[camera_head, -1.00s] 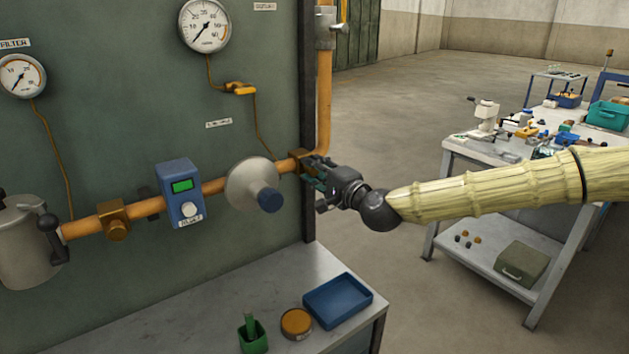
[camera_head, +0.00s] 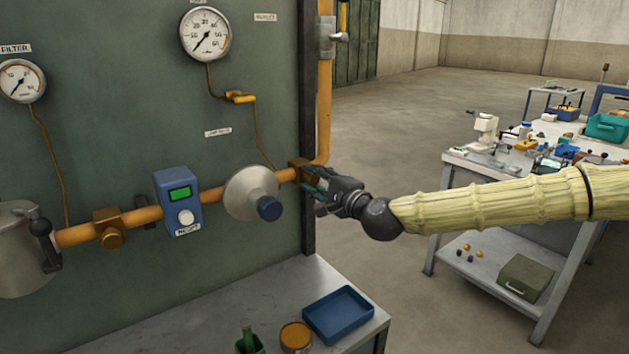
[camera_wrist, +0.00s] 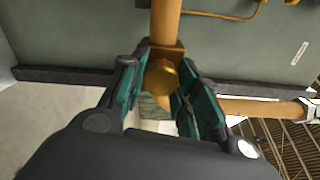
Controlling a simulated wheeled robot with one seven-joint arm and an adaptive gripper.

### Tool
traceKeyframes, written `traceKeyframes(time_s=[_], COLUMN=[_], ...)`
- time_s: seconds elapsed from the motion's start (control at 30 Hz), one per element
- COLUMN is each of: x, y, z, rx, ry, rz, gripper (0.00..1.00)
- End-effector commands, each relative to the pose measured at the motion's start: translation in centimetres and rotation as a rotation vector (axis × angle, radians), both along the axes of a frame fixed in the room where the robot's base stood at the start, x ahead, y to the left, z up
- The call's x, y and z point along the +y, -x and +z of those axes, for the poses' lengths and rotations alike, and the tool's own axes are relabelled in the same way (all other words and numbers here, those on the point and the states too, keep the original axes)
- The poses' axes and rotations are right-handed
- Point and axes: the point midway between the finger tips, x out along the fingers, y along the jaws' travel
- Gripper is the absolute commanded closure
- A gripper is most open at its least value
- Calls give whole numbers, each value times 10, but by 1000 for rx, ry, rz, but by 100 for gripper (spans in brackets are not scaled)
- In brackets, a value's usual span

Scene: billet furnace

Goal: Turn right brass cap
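The right brass cap (camera_wrist: 162,75) shows in the wrist view on a brass fitting (camera_wrist: 166,53) at the pipe corner. My gripper's two teal-padded fingers (camera_wrist: 160,92) stand on either side of the cap; whether they touch it I cannot tell. In the head view my gripper (camera_head: 309,184) is at the right end of the orange pipe, in front of the corner fitting (camera_head: 300,168), and hides the cap there. A left brass cap (camera_head: 111,238) sits on a second brass fitting further left on the pipe.
A blue box with a green display (camera_head: 180,203) is further left. A dark post (camera_head: 308,120) edges the panel. Below is a bench with a blue tray (camera_head: 339,313). Open floor lies behind.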

Motion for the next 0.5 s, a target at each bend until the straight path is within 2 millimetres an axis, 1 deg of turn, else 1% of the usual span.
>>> traceKeyframes(time_s=[0.03,0.07,0.1,0.37,0.5], x=[0,0,0,1,-2], y=[0,0,0,0,4], z=[0,0,0,0,0], rx=[0,0,0,-1,-1], ry=[0,0,0,1,1], rz=[-1,0,0,2,1], gripper=[56,51,49,49,49])
